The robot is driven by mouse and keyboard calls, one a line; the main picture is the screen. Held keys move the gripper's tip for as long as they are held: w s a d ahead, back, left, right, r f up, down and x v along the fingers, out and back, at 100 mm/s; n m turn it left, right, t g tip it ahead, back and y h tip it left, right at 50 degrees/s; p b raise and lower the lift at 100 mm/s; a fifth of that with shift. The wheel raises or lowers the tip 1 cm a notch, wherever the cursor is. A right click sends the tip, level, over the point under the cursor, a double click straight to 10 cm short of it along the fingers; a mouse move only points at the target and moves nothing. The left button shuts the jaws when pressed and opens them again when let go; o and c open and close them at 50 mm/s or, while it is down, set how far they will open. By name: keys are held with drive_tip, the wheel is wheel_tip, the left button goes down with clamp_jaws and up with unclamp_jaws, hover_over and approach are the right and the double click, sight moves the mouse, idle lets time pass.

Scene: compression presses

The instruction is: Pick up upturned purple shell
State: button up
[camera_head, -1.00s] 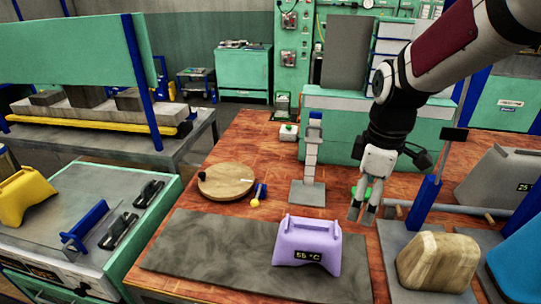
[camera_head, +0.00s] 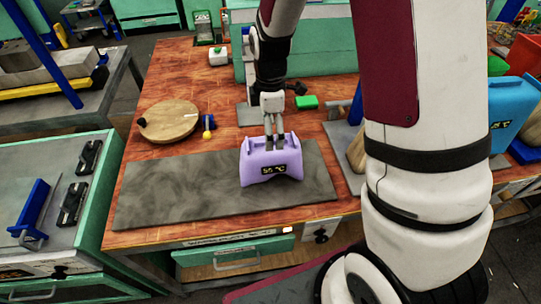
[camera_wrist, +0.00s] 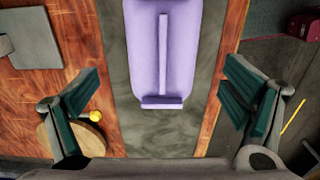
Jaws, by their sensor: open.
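The purple shell (camera_head: 270,163) stands on a dark grey mat (camera_head: 165,190) at the front of the wooden workbench, its "55 °C" display facing the head camera. In the wrist view the purple shell (camera_wrist: 163,60) lies lengthwise with a raised central rib, ahead of and between the spread fingers. My gripper (camera_head: 275,146) points down just above and behind the shell in the head view. In the wrist view my gripper (camera_wrist: 160,105) is open, with its dark green pads well apart and nothing between them. Whether the fingertips touch the shell cannot be told.
A round wooden disc (camera_head: 168,121) and a yellow-ended blue lever (camera_head: 207,127) lie to the left. A green block (camera_head: 306,102) sits behind right. A blue shell (camera_head: 508,100) stands at the far right. The mat left of the shell is clear.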

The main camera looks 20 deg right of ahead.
sight(271, 158)
drive_tip(key=shift+s+f+p, duration=0.2)
drive_tip(key=shift+f+p, duration=0.35)
drive_tip(key=shift+f, duration=2.2)
drive_tip(key=shift+c, duration=0.5)
drive_tip(key=c, duration=1.7)
drive_tip(key=shift+o, duration=0.2)
drive_tip(key=shift+r, duration=0.1)
